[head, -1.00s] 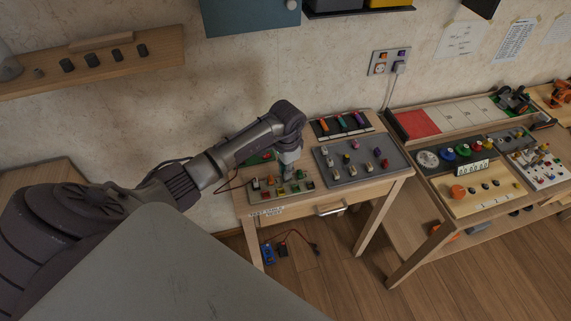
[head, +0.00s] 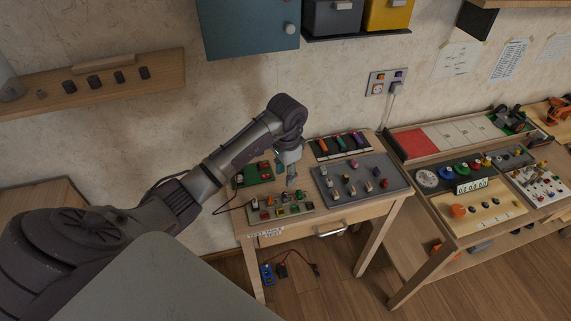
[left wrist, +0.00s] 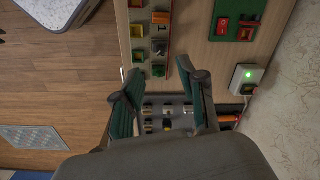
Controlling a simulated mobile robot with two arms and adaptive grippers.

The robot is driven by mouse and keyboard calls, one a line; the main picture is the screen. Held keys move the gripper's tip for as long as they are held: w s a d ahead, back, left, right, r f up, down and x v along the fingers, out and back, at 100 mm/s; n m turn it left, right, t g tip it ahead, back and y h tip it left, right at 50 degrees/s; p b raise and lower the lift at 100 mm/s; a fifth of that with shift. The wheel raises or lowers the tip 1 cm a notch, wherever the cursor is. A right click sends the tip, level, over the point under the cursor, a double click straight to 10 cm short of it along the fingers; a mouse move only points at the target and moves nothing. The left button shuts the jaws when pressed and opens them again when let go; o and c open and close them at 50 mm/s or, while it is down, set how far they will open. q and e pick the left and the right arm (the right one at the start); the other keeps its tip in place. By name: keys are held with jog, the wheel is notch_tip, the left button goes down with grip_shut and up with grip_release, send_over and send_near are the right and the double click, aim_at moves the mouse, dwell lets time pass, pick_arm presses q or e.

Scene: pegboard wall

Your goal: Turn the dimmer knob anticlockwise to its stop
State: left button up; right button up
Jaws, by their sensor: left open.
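My left gripper (head: 291,178) hangs above the worktable (head: 262,241), between the strip of coloured switches (head: 280,208) and the grey panel (head: 335,204). It is open and empty. In the left wrist view its two green-padded fingers (left wrist: 160,88) are spread apart, and the grey panel's small knobs and switches (left wrist: 167,125) show between and beyond them. The grey panel carries several small knobs and toggles. I cannot tell which control is the dimmer knob; a large orange knob (head: 458,211) sits on a wooden panel on the right-hand bench. My right gripper is out of view.
A green board with red parts (head: 262,172) lies behind the switch strip. A rack of coloured tools (head: 340,146) stands at the table's back. A small box with a green light (left wrist: 246,79) is near the wall. Cabinets (head: 248,28) hang above.

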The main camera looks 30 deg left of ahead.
pick_arm(q)
jog(key=shift+r, duration=1.95)
